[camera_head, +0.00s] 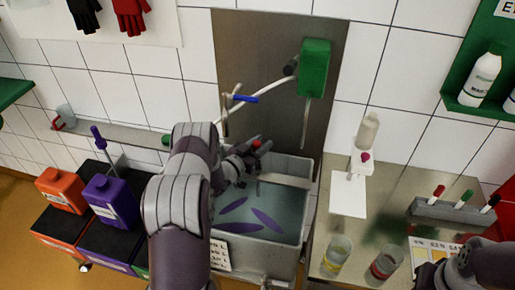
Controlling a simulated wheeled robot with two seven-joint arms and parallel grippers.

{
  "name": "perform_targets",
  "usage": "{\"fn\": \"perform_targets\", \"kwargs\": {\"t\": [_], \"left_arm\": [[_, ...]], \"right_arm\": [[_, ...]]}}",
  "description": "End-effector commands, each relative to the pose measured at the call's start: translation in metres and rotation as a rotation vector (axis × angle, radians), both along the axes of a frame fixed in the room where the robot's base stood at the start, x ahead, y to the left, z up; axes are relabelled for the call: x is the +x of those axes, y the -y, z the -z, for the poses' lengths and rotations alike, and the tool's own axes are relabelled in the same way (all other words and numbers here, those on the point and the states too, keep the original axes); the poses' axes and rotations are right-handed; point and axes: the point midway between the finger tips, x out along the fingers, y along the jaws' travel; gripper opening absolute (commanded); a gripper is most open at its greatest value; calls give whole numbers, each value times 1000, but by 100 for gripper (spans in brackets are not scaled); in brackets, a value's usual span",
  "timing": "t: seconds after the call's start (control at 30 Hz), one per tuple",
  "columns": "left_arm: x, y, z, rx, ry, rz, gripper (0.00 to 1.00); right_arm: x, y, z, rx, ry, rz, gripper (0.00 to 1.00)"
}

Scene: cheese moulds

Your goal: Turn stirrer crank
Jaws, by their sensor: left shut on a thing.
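The tub (309,172) against the wall holds grey-blue liquid with several purple leaf-like shapes in it. A pale bar (285,181) crosses the tub near its back. My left gripper (257,149) is over the tub's back left part, shut on a small red piece (262,145) that looks like the crank's handle. The fingers and arm hide most of the crank, so I cannot tell how it joins the bar. My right gripper (432,275) is partly in view at the bottom right corner, away from the tub; its jaws are unclear.
Above the tub are a tap with a blue lever (244,98) and a green wall box (315,67). Orange (62,189) and purple (112,203) jugs stand at left. The right counter holds two cups (337,254), a white bottle stand (349,192) and a marker rack (455,212).

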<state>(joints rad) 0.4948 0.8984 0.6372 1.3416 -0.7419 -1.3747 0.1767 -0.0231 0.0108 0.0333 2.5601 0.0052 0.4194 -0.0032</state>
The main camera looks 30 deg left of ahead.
Motion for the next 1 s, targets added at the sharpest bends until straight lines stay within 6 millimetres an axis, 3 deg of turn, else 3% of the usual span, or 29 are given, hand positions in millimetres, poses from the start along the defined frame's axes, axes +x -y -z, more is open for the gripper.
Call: {"fn": "perform_targets", "kwargs": {"t": [0.13,0.17,0.2,0.57,1.0], "left_arm": [[0,0,-1,0,-1,-2,0],[0,0,-1,0,-1,-2,40],[0,0,-1,0,-1,-2,53],[-7,-2,1,-1,-1,-4,55],[-109,-26,2,-1,-2,-7,55]], "right_arm": [[0,0,-1,0,0,0,0],[0,0,-1,0,0,0,0],[0,0,-1,0,0,0,0],[0,0,2,0,0,0,0],[0,0,26,0,0,0,0]]}}
